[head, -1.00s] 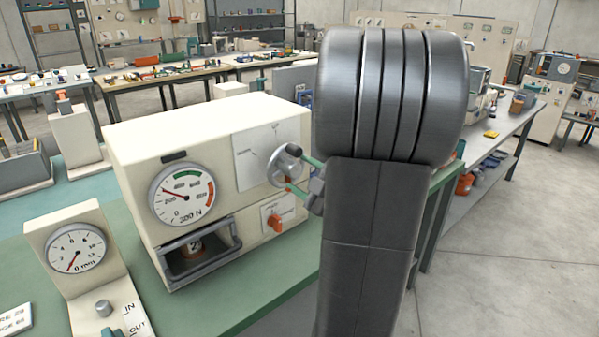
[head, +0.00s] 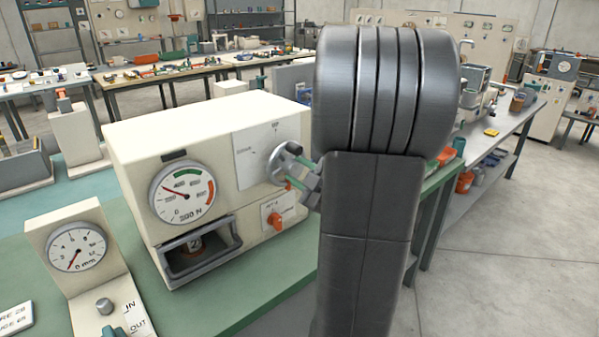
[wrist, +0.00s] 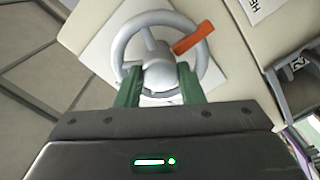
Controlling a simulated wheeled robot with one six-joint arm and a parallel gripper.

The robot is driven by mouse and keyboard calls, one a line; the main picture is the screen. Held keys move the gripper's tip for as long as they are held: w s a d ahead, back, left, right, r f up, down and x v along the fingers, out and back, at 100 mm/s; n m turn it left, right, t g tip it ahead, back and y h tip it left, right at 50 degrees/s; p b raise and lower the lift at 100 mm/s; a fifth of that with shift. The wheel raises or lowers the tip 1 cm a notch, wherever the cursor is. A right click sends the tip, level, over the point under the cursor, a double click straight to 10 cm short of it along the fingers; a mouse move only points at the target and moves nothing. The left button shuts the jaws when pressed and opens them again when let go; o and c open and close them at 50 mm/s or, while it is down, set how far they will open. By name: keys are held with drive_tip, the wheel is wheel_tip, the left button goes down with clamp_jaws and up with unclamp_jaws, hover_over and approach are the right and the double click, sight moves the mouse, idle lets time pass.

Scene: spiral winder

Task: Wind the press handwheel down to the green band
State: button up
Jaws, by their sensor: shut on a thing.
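The press (head: 125,140) is a cream box on the green bench. Its round gauge (head: 182,193) has a green band at the top and a red band at the right; the needle points to the upper left, short of the green band. The grey handwheel (head: 287,163) is on the press front at the right, partly hidden by my arm. In the wrist view the handwheel (wrist: 130,34) shows a spoke and an orange tab (wrist: 193,38). My gripper (wrist: 157,84) has green fingers, shut on the handwheel at its near rim.
An orange-red knob (head: 274,221) sits below the handwheel. A dark drawer-like opening (head: 200,250) with a grey frame holds a numbered cylinder. A smaller dial gauge (head: 77,247) stands at the left. Open floor (head: 500,240) lies to the right.

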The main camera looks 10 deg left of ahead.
drive_tip(key=shift+m+p, duration=0.4)
drive_tip(key=shift+m, duration=2.4)
drive_tip(key=o, duration=1)
drive_tip(key=b+v, duration=0.1)
drive_tip(key=v, duration=1.2)
drive_tip(key=shift+s+d, duration=0.25)
drive_tip(key=shift+d, duration=0.05)
